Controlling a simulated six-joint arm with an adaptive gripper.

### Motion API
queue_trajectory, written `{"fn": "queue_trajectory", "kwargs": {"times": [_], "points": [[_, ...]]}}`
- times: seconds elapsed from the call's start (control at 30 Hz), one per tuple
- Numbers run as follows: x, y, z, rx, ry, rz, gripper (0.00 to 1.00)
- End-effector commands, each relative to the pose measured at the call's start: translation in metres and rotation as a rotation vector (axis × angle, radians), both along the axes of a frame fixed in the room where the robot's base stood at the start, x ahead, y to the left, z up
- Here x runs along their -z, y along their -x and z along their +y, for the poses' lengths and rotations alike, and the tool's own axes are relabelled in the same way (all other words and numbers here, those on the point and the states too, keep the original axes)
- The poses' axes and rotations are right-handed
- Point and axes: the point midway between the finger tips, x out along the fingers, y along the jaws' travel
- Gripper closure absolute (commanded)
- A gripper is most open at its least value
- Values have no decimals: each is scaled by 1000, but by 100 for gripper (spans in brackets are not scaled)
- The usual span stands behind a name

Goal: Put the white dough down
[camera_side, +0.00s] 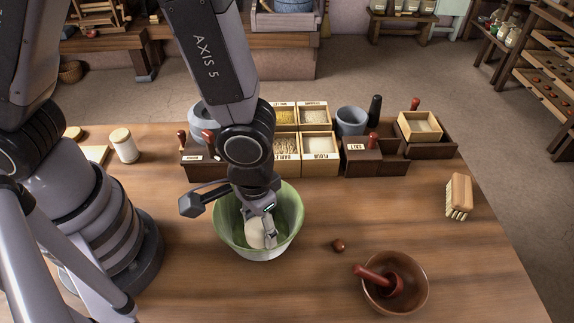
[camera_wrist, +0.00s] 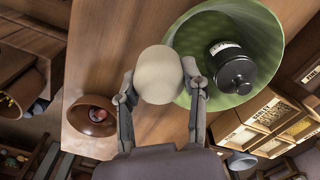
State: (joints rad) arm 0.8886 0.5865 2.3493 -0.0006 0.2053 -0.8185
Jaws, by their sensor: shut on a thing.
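The white dough (camera_side: 256,233) is a smooth, pale round lump. My gripper (camera_side: 262,226) is shut on it, and the wrist view shows the dough (camera_wrist: 158,72) between the two fingertips (camera_wrist: 160,84). In the side view the dough appears against the inside of a green bowl (camera_side: 292,208). In the wrist view it overlaps the left rim of the green bowl (camera_wrist: 268,40). I cannot tell how far it is above the bowl's floor. A dark lidded jar (camera_wrist: 232,70) with a pale label shows within the bowl there; my gripper hides that area in the side view.
A brown bowl (camera_side: 420,295) with a red pestle (camera_side: 383,280) stands front right, near a small brown ball (camera_side: 338,246). A brush (camera_side: 459,195) lies at the right. Labelled grain boxes (camera_side: 320,165) line the back. A lidded pot (camera_side: 124,145) stands back left. The wood between is clear.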

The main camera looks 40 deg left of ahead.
Motion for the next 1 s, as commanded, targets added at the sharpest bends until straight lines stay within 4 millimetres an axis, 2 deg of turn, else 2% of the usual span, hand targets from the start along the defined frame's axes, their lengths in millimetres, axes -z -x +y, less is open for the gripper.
{"fn": "queue_trajectory", "kwargs": {"times": [0.03,0.1,0.2,0.3,0.4,0.57,0.93,1.0], "points": [[1,-25,-4,-20,3,-3,95],[1,-58,-7,-33,2,-3,95],[0,-104,-5,-50,2,-3,95],[-2,-140,2,-61,2,-2,95],[-4,-164,9,-69,1,0,95],[-1,-188,9,-71,1,0,95],[39,-260,-35,-70,0,2,95],[56,-269,-41,-70,-1,4,95]]}}
